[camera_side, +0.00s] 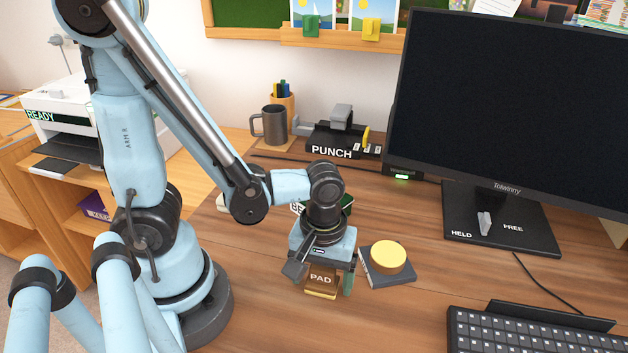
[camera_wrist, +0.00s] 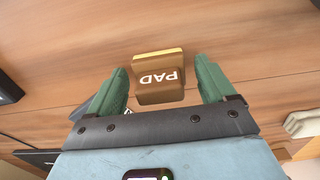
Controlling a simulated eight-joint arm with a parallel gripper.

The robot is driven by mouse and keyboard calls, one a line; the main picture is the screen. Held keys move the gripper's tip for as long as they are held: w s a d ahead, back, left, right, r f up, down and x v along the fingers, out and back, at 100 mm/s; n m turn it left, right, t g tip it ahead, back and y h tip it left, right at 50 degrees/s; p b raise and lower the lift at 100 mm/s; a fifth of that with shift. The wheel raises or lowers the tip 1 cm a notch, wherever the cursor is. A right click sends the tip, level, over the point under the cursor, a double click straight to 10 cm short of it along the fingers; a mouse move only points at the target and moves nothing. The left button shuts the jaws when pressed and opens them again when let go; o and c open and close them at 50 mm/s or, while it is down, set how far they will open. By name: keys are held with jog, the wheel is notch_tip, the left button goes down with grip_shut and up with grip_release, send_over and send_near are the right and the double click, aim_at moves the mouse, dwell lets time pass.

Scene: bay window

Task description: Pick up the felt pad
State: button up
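The felt pad (camera_side: 320,279) is a small brown block marked PAD with a yellow layer along one edge. It is on the wooden desk, below my gripper (camera_side: 324,283) in the side view. In the wrist view the pad (camera_wrist: 159,92) shows between the two green fingers of my gripper (camera_wrist: 161,76), its lettering upside down. A narrow gap shows between the pad and each finger. My gripper is open and holds nothing. Whether the fingertips reach down to the desk is hard to tell.
A dark flat block (camera_side: 385,274) with a yellow round piece (camera_side: 388,257) on it sits close right of my gripper. A monitor (camera_side: 510,100) and keyboard (camera_side: 530,334) are farther right. A mug (camera_side: 274,125) and hole punch (camera_side: 333,138) stand behind. The desk front is clear.

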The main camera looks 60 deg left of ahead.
aim_at(321, 272)
jog(key=c, duration=1)
jog(key=shift+c, duration=0.2)
jog(key=shift+r, duration=0.15)
jog(key=shift+r, duration=0.75)
jog(key=r, duration=0.2)
jog(key=shift+s+d+r, duration=0.3)
jog(key=shift+s+r, duration=0.05)
jog(key=shift+r, duration=0.05)
jog(key=s+d+r, duration=0.6)
jog(key=s+d, duration=0.1)
jog(key=s, duration=0.1)
jog(key=shift+r, duration=0.2)
